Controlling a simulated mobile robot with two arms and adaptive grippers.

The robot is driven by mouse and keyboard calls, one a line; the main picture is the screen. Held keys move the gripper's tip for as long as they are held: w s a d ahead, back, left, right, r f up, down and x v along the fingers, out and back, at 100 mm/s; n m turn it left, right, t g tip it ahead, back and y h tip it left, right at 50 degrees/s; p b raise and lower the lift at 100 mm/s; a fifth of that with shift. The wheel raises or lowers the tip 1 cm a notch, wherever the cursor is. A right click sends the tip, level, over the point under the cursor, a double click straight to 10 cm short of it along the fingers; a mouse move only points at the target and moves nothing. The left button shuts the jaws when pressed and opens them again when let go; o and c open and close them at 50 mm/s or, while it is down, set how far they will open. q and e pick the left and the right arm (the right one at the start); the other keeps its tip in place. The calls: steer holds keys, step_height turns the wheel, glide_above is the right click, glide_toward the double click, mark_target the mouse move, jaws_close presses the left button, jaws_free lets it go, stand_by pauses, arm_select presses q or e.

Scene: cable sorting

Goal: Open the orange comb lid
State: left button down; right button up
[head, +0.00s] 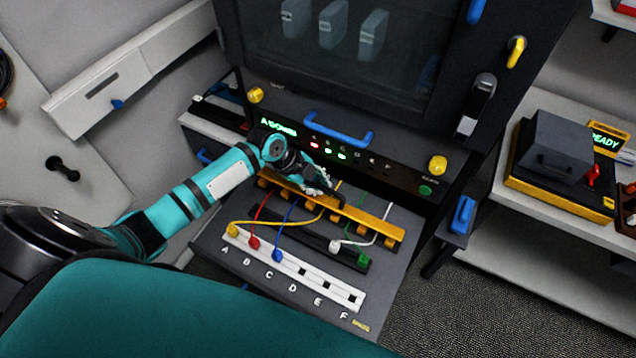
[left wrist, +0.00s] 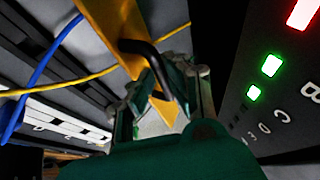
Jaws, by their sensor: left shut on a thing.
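The orange comb lid (head: 370,218) is a long bar with teeth, lying across the coloured cables on the grey panel in the head view. It also shows in the left wrist view (left wrist: 112,28), with its black curved handle (left wrist: 150,52) running down between my fingers. My left gripper (head: 325,190) is at the middle of the lid, shut on that handle; its fingers also show in the left wrist view (left wrist: 165,100). I cannot tell whether the lid is lifted. My right gripper is not in view.
Yellow (head: 232,230), red (head: 254,243) and blue (head: 278,255) plugs sit in the white strip (head: 320,284) at A, B and C. White (head: 335,246) and green (head: 363,260) plugs lie nearer the lid. A cabinet with a blue handle (head: 338,130) stands behind.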

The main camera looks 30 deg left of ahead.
arm_select(q)
steer(key=shift+w, duration=0.2)
steer(key=w+b, duration=0.3)
steer(key=w, duration=0.1)
steer(key=shift+r+b, duration=0.2)
steer(key=shift+b, duration=0.1)
steer(key=c, duration=1.3)
jaws_free()
steer(key=shift+s+d, duration=0.1)
steer(key=shift+s, duration=0.05)
steer(key=shift+c, duration=0.2)
